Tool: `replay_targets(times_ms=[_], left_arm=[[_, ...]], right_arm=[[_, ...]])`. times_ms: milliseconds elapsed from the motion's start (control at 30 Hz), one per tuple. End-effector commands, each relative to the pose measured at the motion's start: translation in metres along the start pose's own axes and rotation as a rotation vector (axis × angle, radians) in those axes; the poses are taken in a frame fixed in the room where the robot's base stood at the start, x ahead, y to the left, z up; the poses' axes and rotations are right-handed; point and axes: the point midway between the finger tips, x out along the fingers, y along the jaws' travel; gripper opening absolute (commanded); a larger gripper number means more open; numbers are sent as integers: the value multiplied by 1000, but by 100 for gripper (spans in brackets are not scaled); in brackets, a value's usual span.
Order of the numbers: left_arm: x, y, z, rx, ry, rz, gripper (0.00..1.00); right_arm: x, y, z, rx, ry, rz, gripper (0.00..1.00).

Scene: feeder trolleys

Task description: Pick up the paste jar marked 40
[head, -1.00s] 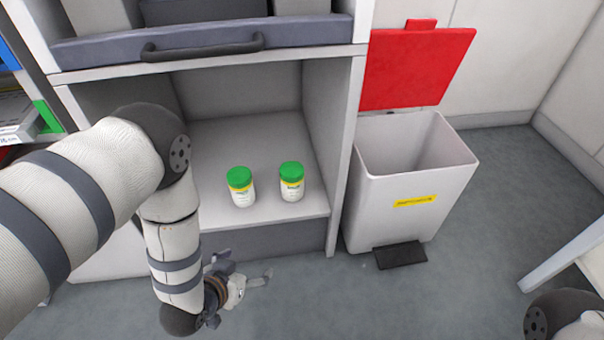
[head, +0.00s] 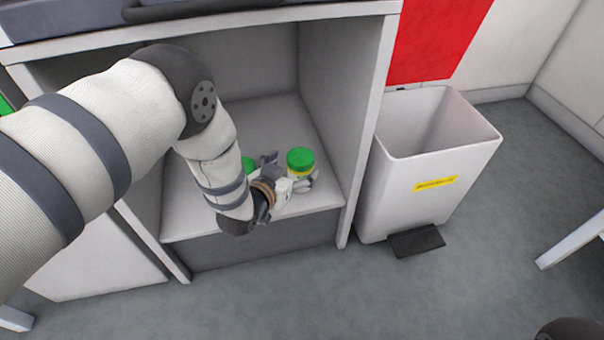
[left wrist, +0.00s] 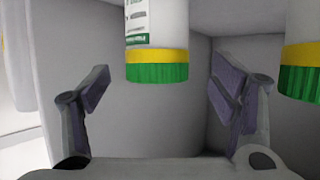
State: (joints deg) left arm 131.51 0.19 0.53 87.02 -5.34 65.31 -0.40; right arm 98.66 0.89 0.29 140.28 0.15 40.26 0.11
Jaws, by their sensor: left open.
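Two white paste jars with green lids and yellow bands stand on the shelf of the open compartment. The right jar (head: 300,163) shows its lid and upper side; the left jar (head: 249,164) is mostly hidden behind my left arm. My left gripper (head: 291,172) is open at the right jar, with its fingers towards either side of it. In the left wrist view, which looks upside down, one jar (left wrist: 157,45) is between the open fingers and the other jar (left wrist: 305,55) is at the right edge. No number is legible on either jar. My right gripper is out of view.
A white bin (head: 430,185) with a raised red lid (head: 440,35) stands to the right. The shelf (head: 270,120) is clear behind the jars.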

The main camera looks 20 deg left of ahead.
Motion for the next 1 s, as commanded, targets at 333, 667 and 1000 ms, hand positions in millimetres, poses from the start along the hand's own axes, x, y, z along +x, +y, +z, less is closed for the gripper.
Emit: replay_targets(times_ms=[333,667,1000], left_arm=[[47,3,1,-1,-1,0,79],[46,3,-1,-1,0,0,38],[46,3,-2,-1,3,0,4]], right_arm=[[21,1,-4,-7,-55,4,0],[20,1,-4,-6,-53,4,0],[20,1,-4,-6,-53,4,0]])
